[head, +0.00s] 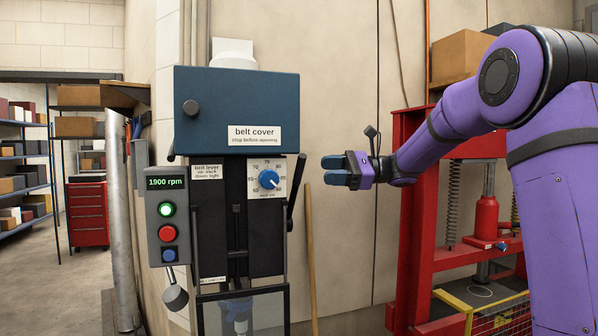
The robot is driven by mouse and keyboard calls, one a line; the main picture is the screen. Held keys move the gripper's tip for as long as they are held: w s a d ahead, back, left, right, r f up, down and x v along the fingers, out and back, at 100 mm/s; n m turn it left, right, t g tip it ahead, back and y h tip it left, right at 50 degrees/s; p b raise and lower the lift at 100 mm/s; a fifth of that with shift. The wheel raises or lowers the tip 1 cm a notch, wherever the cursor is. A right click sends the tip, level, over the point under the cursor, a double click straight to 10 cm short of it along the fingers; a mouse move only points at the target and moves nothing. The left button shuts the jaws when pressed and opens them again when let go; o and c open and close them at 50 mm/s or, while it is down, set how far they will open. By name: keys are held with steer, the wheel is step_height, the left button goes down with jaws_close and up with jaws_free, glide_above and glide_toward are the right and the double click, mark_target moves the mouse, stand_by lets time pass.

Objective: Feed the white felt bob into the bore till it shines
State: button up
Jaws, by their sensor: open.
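The drill press stands in front of me, with its dark blue belt cover (236,110) shut on top. Its display (167,183) reads 1900 rpm and the green button (167,210) is lit. A clear framed guard (243,316) is at the bottom edge of the picture, with the blue-grey chuck (236,308) partly seen behind it. I cannot make out the white felt bob or the bore; whatever is below the chuck is out of the picture. My gripper (330,170) is open and looks empty, to the right of the press's dial (268,180).
A red button (167,233) and a blue button (169,255) sit below the green one. Black levers flank the press head. A wooden pole (309,250) leans by the wall. A red shop press (408,220) stands behind my arm. Open floor lies at the left.

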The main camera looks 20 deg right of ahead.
mark_target(299, 178)
steer(key=x, duration=0.8)
steer(key=shift+s, duration=0.1)
jaws_close()
